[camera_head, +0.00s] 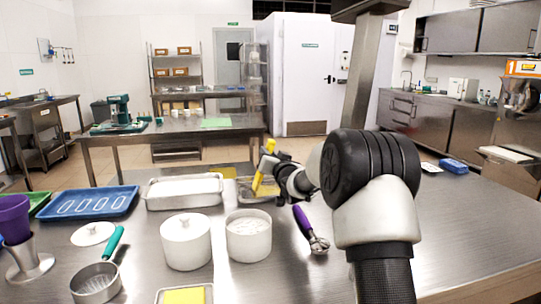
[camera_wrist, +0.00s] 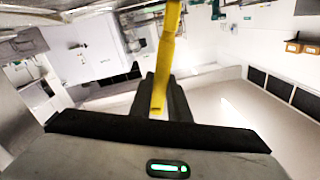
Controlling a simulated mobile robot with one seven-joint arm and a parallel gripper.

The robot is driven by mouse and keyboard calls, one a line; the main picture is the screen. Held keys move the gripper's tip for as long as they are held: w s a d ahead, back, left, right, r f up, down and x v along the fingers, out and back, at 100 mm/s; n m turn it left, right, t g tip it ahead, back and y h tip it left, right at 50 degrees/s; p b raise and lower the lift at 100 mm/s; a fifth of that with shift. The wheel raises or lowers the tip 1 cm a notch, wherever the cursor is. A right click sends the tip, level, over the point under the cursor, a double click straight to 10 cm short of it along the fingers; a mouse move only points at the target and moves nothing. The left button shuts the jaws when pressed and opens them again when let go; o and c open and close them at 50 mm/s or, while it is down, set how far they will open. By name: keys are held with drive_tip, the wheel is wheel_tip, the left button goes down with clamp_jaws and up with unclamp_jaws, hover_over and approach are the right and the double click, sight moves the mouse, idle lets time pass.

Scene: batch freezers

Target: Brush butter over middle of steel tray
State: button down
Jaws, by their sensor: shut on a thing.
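My gripper (camera_head: 270,172) is shut on a yellow brush (camera_head: 265,178), which slants downward in the head view. In the wrist view, the yellow handle (camera_wrist: 168,50) stands between my dark fingers (camera_wrist: 160,98); no bristles can be made out there. A shallow steel tray (camera_head: 250,197) lies below and beside the brush, partly hidden by my arm. Whether the brush touches it, I cannot tell. A second, larger silver tray (camera_head: 185,204) with a pale inside lies to its left. A yellow block, perhaps butter (camera_head: 185,296), sits in a small dish at the front edge.
A lidded white pot (camera_head: 186,242) and an open pot of white stuff (camera_head: 248,238) stand in front of the trays. A purple-handled scoop (camera_head: 308,228) lies right of them. A blue tray (camera_head: 92,204) and a green-handled pan (camera_head: 97,280) are at left. The right tabletop is mostly clear.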

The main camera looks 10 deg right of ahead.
drive_tip(key=shift+w, duration=0.4)
drive_tip(key=d+p, duration=0.4)
drive_tip(key=d, duration=0.8)
idle(0.6)
wheel_tip(320, 180, up, 6)
drive_tip(key=p, duration=0.4)
drive_tip(key=shift+r+p, duration=0.15)
drive_tip(key=shift+p, duration=0.2)
wheel_tip(320, 180, up, 3)
drive_tip(key=shift+f+p, duration=0.1)
drive_tip(key=shift+p, duration=0.95)
